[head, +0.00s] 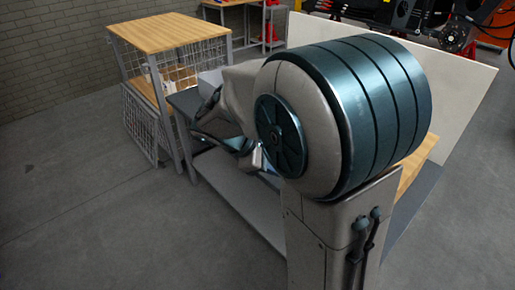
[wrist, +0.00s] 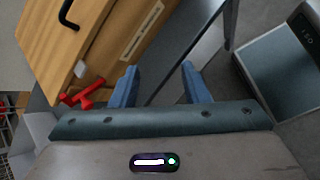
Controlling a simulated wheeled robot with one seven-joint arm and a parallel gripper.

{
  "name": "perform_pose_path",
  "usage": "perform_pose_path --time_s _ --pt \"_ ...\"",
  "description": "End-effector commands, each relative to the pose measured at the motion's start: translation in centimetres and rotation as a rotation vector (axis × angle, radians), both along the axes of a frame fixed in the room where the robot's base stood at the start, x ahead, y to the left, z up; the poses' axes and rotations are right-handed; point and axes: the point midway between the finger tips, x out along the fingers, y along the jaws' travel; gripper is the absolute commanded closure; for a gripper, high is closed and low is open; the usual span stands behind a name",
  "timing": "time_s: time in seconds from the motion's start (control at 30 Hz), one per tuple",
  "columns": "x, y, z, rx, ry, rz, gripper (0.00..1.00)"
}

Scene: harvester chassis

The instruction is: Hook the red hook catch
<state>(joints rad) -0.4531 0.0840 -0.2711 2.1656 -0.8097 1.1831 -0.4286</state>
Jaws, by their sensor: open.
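The red hook catch (wrist: 82,96) shows in the wrist view at the left, low on the end of a wooden box (wrist: 96,52). A small pale fitting sits on the wood just above it. My gripper (wrist: 160,69) is open, its two blue fingers apart with nothing between them. The catch lies left of the left finger, outside the gap, and appears apart from it. In the head view my own arm hides the catch and the box, and the fingers cannot be made out.
The box has a black handle (wrist: 67,14) and a pale label (wrist: 142,31).

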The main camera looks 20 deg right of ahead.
Motion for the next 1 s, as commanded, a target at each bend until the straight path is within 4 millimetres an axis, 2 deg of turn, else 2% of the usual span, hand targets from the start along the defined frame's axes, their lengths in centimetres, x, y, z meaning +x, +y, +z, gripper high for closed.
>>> perform_pose_path --time_s 0.03,0.2,0.4,0.5,0.6,0.77,1.0 --pt "1.8 0.4 -3.1 -0.092 0.053 0.077 0.58" --pt "7.6 2.0 -6.6 -0.411 0.201 0.303 0.58" --pt "12.7 5.6 -8.7 -0.726 0.315 0.482 0.58" --pt "14.1 7.0 -9.0 -0.822 0.342 0.528 0.58" --pt "14.8 7.7 -9.0 -0.873 0.356 0.549 0.58" --pt "15.5 6.8 -9.0 -0.889 0.362 0.553 0.58" --pt "17.2 2.3 -9.1 -0.887 0.361 0.549 0.58"
